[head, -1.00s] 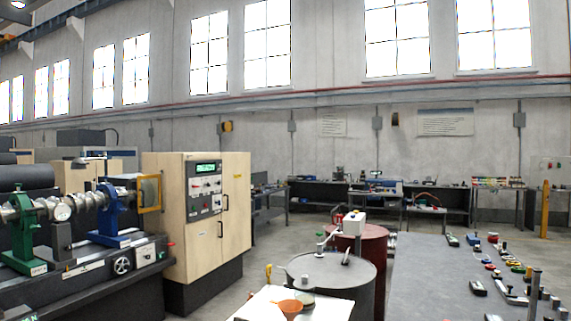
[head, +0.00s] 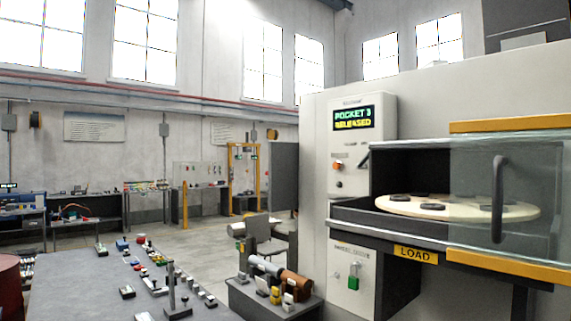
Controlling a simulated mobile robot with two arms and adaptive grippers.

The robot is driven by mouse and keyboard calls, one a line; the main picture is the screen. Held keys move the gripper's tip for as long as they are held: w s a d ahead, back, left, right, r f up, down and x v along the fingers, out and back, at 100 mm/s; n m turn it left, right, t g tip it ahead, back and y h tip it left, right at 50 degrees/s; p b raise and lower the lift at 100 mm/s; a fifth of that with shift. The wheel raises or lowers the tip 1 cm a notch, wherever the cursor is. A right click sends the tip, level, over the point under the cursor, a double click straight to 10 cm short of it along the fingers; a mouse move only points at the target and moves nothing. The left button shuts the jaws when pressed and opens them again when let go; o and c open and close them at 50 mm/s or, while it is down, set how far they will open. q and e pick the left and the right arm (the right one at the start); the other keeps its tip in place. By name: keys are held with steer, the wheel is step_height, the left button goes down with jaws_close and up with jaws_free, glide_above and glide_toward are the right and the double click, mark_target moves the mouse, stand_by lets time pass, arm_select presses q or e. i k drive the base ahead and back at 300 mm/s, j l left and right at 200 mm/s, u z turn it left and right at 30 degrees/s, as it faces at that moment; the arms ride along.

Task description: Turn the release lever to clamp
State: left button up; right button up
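A pale machine (head: 315,190) with a control panel fills the right of the head view. Its display (head: 354,117) reads "POCKET 3 RELEASED", though the digit is small. Under the display are an orange knob (head: 337,166) and a dark slanted lever (head: 364,158). Lower down, a small panel with blurred lettering carries a green handle (head: 353,275) pointing down. I cannot tell from the labels which of these is the release lever. The pale round turntable (head: 470,212) with several dark pieces sits in the bay. Neither gripper is in view.
A clear sliding door (head: 510,190) with a dark handle covers the bay's right part; a yellow LOAD label (head: 415,254) is below. A grey table (head: 80,290) with small parts stands front left. A dark bench (head: 265,298) with fittings stands beside the machine. Floor shows beyond.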

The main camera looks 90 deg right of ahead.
mark_target(362, 165)
steer(key=z, duration=3.25)
